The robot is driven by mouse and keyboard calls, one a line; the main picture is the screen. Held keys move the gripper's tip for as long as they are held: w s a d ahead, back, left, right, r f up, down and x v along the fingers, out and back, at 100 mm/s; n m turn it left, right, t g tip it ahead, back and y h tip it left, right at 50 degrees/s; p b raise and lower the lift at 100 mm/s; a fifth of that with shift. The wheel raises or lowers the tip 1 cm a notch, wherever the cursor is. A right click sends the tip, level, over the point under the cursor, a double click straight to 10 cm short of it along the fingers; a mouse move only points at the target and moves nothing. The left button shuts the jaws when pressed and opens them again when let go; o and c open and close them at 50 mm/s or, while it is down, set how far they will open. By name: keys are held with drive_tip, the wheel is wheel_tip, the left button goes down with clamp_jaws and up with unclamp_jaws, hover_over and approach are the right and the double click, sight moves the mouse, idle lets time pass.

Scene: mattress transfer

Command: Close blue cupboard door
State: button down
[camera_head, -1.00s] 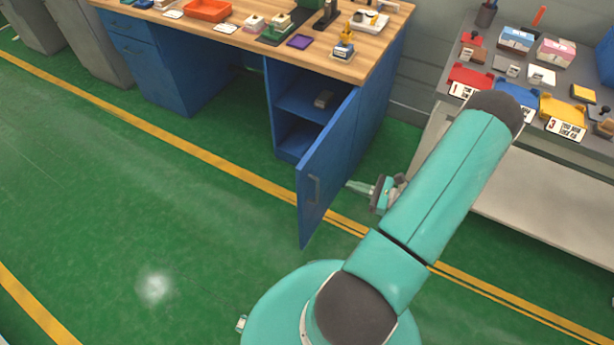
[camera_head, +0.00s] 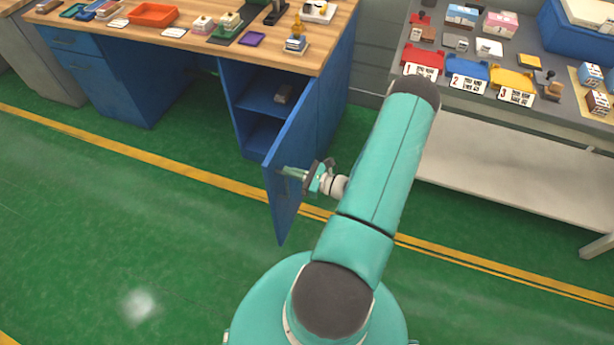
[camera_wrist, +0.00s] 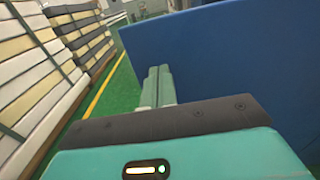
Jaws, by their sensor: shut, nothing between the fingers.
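The blue cupboard door (camera_head: 284,207) stands open under the right end of the wooden-topped desk, swung out toward me. Inside the cupboard (camera_head: 262,135) a shelf and a small grey item (camera_head: 284,94) show. My gripper (camera_head: 285,171) is shut and empty, with its fingers in front of the door's face in the head view, covering part of it. In the wrist view the two fingers (camera_wrist: 158,86) lie together, and the blue door panel (camera_wrist: 225,65) fills the right side. I cannot tell whether the fingers touch the door. The door handle is hard to make out behind the fingers.
The desk top (camera_head: 190,40) carries trays and small items. A grey side table (camera_head: 450,105) with red, blue and yellow bins stands at right. Green floor (camera_head: 110,230) is open at left. The wrist view shows stacked mattress-like slabs (camera_wrist: 40,70) at left.

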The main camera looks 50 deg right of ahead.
drive_tip(key=shift+x, duration=1.35)
